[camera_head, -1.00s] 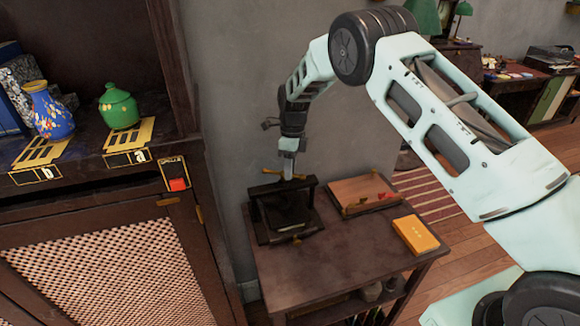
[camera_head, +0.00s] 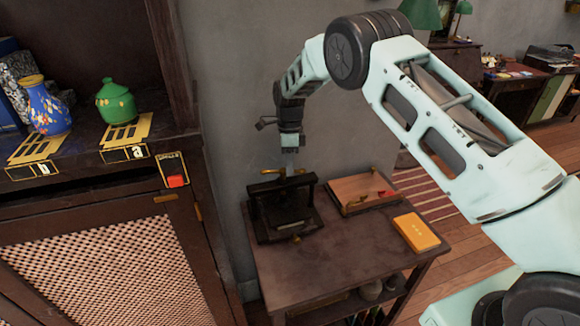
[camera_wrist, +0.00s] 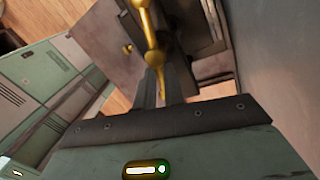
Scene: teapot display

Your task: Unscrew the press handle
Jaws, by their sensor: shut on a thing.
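The black press (camera_head: 284,212) stands on the small wooden table, against the grey wall. Its brass press handle (camera_head: 268,171) lies across the top of the press frame. In the wrist view the brass handle (camera_wrist: 153,57) shows as a bar with round knobs, and its lower end runs between my fingers. My gripper (camera_head: 290,170) points straight down at the press top and is shut on the handle. The fingers also show in the wrist view (camera_wrist: 161,88). The screw under the handle is hidden.
A wooden tray (camera_head: 362,192) with small red items and a yellow box (camera_head: 416,232) lie to the right on the table (camera_head: 345,250). A cabinet with a blue vase (camera_head: 48,108) and a green pot (camera_head: 116,101) stands at left.

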